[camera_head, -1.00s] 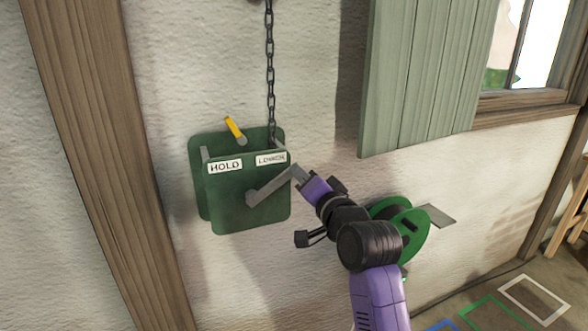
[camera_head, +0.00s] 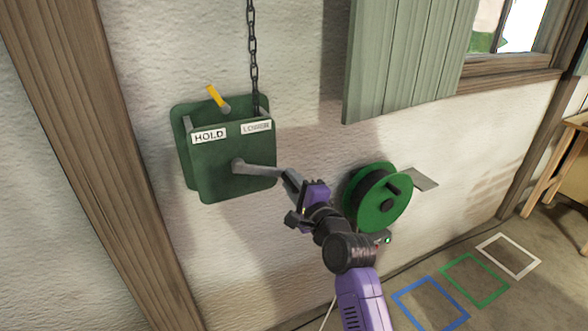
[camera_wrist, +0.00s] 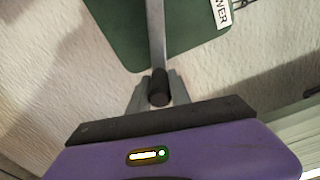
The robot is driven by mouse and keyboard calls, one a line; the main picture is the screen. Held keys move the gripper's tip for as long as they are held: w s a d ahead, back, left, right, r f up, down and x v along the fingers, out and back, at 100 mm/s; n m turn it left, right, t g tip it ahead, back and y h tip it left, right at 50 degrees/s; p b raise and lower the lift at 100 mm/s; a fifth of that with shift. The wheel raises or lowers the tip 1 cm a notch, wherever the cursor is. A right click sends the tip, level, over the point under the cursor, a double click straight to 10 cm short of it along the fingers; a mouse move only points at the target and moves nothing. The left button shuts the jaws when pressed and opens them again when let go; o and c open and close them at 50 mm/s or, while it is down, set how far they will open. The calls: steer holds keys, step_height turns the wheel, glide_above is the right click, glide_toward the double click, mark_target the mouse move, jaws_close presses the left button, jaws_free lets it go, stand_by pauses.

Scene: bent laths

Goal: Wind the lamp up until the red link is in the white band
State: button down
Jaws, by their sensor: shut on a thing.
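A green winch box (camera_head: 222,172) is on the wall, with HOLD and LOWER labels. Its yellow-tipped lever (camera_head: 217,98) leans up and left, above the HOLD side. A dark chain (camera_head: 253,60) runs from the box up out of view. The grey crank arm (camera_head: 262,171) points right and slightly down from its hub. My gripper (camera_head: 290,183) is at the crank's outer end. In the wrist view my gripper (camera_wrist: 158,92) is shut on the dark crank handle (camera_wrist: 160,98). The lamp, red link and white band are out of view.
A green reel (camera_head: 378,200) is on the wall right of my gripper, near a grey plate (camera_head: 418,180). A green shutter (camera_head: 405,65) hangs above. A timber post (camera_head: 110,170) stands left. Blue, green and white outlines mark the floor at lower right.

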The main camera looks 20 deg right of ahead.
steer(key=shift+a+f+m+p, duration=0.25)
steer(key=shift+a+f+m, duration=0.05)
steer(key=shift+f+m, duration=0.3)
steer(key=shift+a+f+m+p, duration=0.25)
steer(key=shift+f+m, duration=0.35)
steer(key=c, duration=1.2)
jaws_free()
steer(key=shift+s, duration=3.9)
